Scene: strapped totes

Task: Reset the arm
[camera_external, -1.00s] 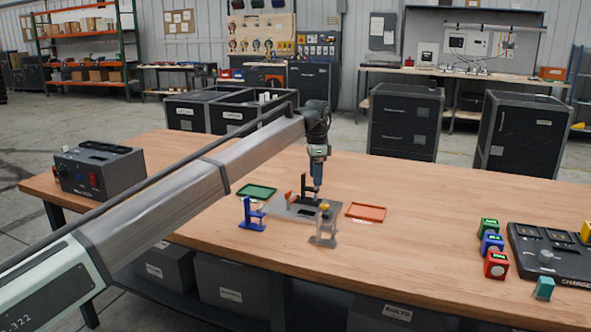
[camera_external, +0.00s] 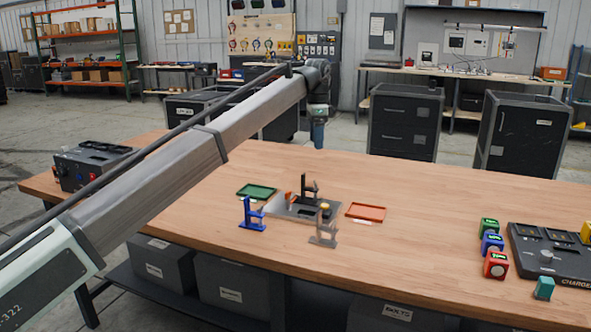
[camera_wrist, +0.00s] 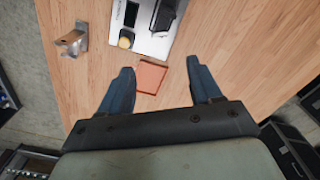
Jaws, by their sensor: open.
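My gripper (camera_external: 318,135) hangs above the far part of the wooden table, pointing down and clear of everything below it. In the wrist view my gripper (camera_wrist: 160,85) shows two blue fingers spread wide with nothing between them. My arm reaches in from the lower left of the external view. Below my gripper stands a grey plate (camera_external: 290,208) with a black bracket-like part (camera_external: 310,188) upright on it. The plate also shows at the top of the wrist view (camera_wrist: 150,42).
A green tray (camera_external: 257,191) and an orange tray (camera_external: 366,212) flank the plate. A blue stand (camera_external: 251,214) and a grey stand (camera_external: 324,232) are in front. Several coloured cubes (camera_external: 491,241) and a charger (camera_external: 548,255) sit at right. The table's middle right is clear.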

